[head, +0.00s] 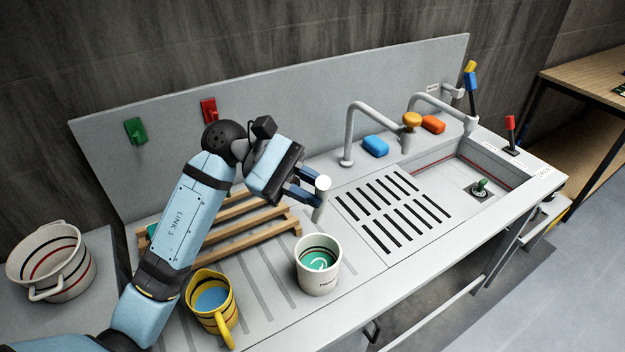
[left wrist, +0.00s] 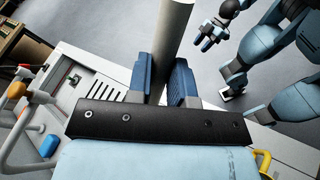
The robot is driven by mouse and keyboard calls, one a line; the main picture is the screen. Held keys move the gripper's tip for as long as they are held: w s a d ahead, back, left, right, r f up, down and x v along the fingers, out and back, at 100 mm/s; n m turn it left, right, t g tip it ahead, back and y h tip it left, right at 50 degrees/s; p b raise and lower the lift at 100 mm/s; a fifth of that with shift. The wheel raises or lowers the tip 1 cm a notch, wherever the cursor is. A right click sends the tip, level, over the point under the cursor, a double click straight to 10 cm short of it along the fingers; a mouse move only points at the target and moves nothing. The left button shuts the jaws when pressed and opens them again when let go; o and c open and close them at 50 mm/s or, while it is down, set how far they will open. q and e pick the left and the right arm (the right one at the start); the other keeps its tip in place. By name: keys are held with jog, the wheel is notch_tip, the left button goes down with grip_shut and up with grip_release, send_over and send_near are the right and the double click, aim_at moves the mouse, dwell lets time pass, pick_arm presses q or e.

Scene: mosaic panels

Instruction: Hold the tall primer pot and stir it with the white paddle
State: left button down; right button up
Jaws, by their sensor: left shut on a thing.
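My left gripper (head: 308,192) is shut on a pale, round-ended rod, the white paddle (head: 318,212). In the head view the rod hangs tilted above the counter, its lower end above and apart from the pot. In the left wrist view the paddle (left wrist: 172,35) stands between the blue fingers (left wrist: 172,88) and runs out of the top. The primer pot (head: 322,284) is a white cup with a dark band, lettering and green content with a pale swirl. It stands upright on the ribbed counter, with no gripper touching it. My right gripper (left wrist: 208,40) shows small in the left wrist view, its opening unclear.
A yellow mug (head: 225,318) with blue content stands left of the pot. A striped white pot (head: 42,250) stands far left. A wooden rack (head: 258,236) lies behind. The slotted drainer (head: 352,222), taps (head: 350,135) and sink (head: 455,165) are right.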

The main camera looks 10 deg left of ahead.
pick_arm(q)
jog(key=shift+f, duration=1.3)
